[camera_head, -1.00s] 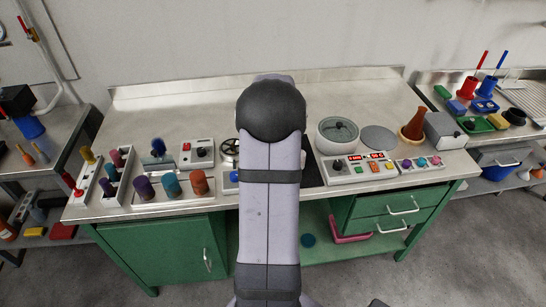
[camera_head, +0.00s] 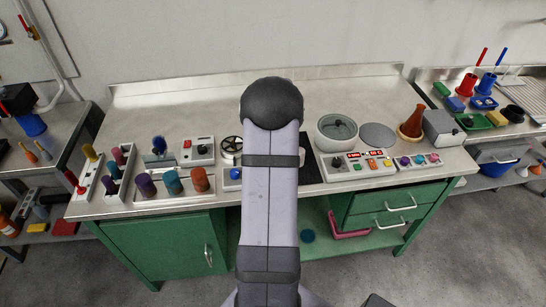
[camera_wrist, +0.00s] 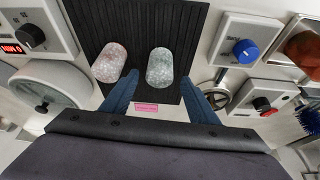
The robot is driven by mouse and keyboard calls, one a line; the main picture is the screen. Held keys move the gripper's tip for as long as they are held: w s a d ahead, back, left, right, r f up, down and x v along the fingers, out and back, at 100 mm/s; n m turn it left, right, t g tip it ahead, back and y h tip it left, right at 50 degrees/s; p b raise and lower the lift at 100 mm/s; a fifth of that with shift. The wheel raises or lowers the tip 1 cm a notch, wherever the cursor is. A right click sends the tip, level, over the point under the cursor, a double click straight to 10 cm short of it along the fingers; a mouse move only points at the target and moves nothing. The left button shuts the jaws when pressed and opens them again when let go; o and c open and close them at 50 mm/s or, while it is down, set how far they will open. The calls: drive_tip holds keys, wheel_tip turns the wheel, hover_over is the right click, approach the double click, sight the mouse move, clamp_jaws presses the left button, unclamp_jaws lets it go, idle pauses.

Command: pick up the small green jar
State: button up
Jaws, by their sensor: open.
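The small green jar (camera_wrist: 160,68) is a pale grey-green, speckled, rounded vessel. It stands on a black ribbed mat (camera_wrist: 183,22) in the wrist view. A similar pinkish jar (camera_wrist: 109,62) stands just left of it. My gripper (camera_wrist: 159,80) is open, with its two blue fingers pointing toward the mat. In the picture the green jar lies between the fingertips; I cannot tell whether they are down at its height. The left fingertip shows in the gap between the two jars.
In the wrist view, a box with a blue knob (camera_wrist: 245,50), a handwheel (camera_wrist: 217,99) and a white round device (camera_wrist: 52,85) surround the mat. The bench's back is clear.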

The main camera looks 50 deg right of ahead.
drive_tip(key=shift+p+x, duration=0.6)
drive_tip(key=shift+x, duration=1.15)
drive_tip(key=shift+c, duration=0.2)
drive_tip(key=c, duration=1.1)
drive_tip(key=shift+o, duration=0.2)
